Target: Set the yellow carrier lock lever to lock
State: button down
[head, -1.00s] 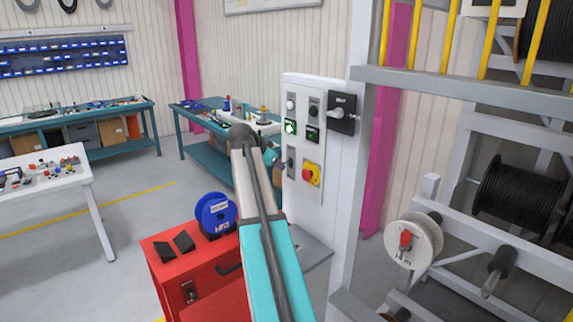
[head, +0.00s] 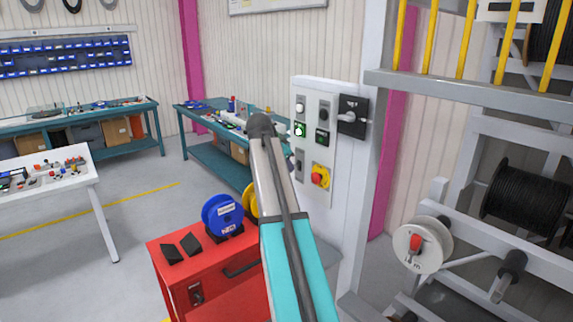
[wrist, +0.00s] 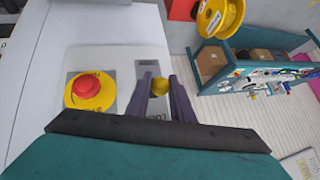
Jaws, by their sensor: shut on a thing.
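The yellow carrier lock lever shows in the wrist view as a small round yellow knob (wrist: 159,87) in front of a grey plate (wrist: 150,70) on the white control panel. My gripper (wrist: 161,86) has its two dark fingers on either side of the knob, shut on it. Most of the lever's shaft is hidden, and I cannot read its position. In the head view, the panel (head: 341,200) stands upright beyond my arm, which hides most of my gripper.
A red emergency stop (wrist: 88,88) on a yellow base sits left of the knob. The panel also bears a black rotary switch (head: 352,117). A red cart (head: 205,262) carries a blue reel (head: 222,215); a yellow reel (head: 250,202) is partly hidden. Cable racks stand right.

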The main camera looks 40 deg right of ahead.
jog(key=c, duration=1.5)
grip_release()
jog(key=shift+s+d+r, duration=0.2)
jog(key=shift+s, duration=0.05)
jog(key=shift+c, duration=0.2)
jog(key=shift+w+a+f, duration=0.1)
jog(key=shift+w+a, duration=0.05)
jog(key=b+v, duration=0.4)
jog(key=v, duration=1)
